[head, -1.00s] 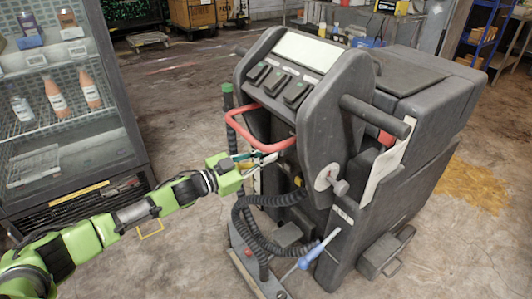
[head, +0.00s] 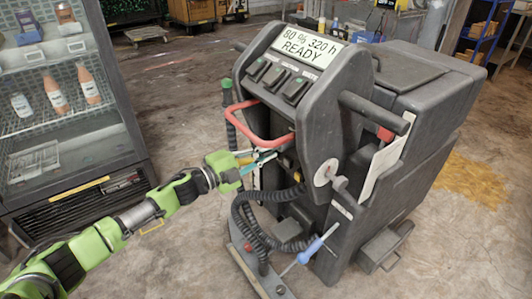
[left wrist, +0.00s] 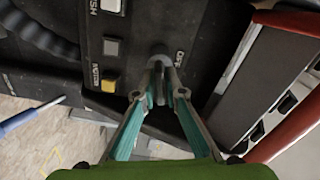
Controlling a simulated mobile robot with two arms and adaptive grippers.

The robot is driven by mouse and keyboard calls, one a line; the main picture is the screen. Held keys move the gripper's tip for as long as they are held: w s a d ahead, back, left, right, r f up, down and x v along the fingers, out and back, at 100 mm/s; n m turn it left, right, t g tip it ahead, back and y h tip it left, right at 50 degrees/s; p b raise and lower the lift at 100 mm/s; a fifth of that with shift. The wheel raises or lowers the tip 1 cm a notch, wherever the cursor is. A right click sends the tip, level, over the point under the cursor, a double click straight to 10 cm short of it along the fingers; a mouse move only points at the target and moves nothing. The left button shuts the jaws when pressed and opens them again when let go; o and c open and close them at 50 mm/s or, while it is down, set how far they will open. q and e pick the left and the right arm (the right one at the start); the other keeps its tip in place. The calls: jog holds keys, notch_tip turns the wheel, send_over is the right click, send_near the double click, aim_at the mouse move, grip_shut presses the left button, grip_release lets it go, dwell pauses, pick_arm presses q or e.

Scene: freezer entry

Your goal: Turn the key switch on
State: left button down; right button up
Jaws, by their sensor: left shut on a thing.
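The key switch (left wrist: 160,56) is a dark round knob on the black panel of a cleaning machine (head: 420,100), seen in the left wrist view. My left gripper (left wrist: 160,88) is shut on it; the fingers hide part of the key, and partly cut-off lettering stands beside it. In the head view my left gripper (head: 268,158) reaches in at the machine's side below the red handle, and the switch itself is hidden. The machine's display (head: 298,45) is lit and reads "80 % 320 h READY". My right gripper is not in view.
A red bar handle (head: 262,136) and a coiled black hose (head: 248,225) are close to the gripper. A yellow button (left wrist: 108,85) and a grey button (left wrist: 110,47) sit beside the switch. A glass-front cooler (head: 70,110) stands at left; floor lies between.

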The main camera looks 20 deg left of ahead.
pick_arm(q)
jog(key=m, duration=0.2)
jog(key=shift+f+m+b, duration=0.15)
jog(key=shift+m+b, duration=0.15)
jog(key=shift+m, duration=0.5)
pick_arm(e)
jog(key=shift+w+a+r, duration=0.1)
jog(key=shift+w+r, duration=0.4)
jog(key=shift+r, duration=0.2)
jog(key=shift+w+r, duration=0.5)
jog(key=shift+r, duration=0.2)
pick_arm(q)
jog(key=c, duration=2.2)
grip_release()
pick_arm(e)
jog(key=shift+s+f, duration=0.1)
pick_arm(q)
jog(key=shift+s, duration=0.1)
jog(key=v, duration=1.2)
